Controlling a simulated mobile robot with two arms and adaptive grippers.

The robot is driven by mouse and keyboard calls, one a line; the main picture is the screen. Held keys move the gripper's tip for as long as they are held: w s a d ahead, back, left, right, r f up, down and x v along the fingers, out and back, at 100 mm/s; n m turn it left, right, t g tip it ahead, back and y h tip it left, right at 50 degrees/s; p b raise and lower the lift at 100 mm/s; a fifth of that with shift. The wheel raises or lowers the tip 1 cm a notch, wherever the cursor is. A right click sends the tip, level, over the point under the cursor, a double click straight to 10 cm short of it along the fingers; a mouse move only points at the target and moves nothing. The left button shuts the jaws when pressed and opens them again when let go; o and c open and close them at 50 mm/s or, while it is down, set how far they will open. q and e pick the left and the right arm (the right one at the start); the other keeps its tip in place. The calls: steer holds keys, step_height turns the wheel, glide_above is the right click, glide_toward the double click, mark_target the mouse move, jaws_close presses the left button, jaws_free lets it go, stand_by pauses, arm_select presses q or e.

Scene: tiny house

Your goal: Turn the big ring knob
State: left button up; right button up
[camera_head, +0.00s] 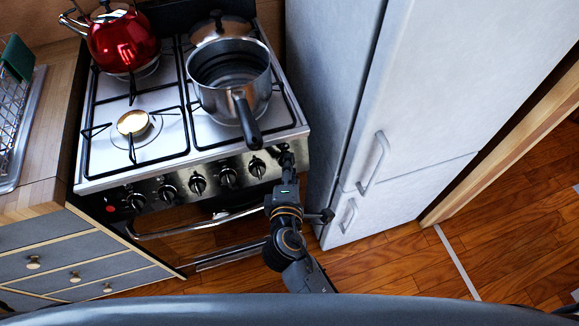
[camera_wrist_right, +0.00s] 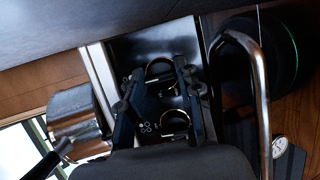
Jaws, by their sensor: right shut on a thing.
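The stove's front panel (camera_head: 150,197) carries a row of black knobs, including one knob (camera_head: 257,167) just left of my right gripper. My right gripper (camera_head: 286,160) is at the right end of this row, against the panel. It is shut on a knob there, which the fingers mostly hide in the head view. In the right wrist view the fingers (camera_wrist_right: 158,76) point at the dark panel, with curved metallic edges showing between them. The knob's turn angle cannot be told. My left gripper is not in view.
A saucepan (camera_head: 229,75) stands on the right of the hob, its black handle pointing toward the front edge. A red kettle (camera_head: 122,42) is at the back left. The oven handle (camera_head: 190,225) runs below the knobs. A fridge (camera_head: 400,90) stands close on the right.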

stand_by(0.3)
steer(key=o, duration=1.1)
steer(key=shift+o, duration=0.2)
steer(key=v, duration=1.2)
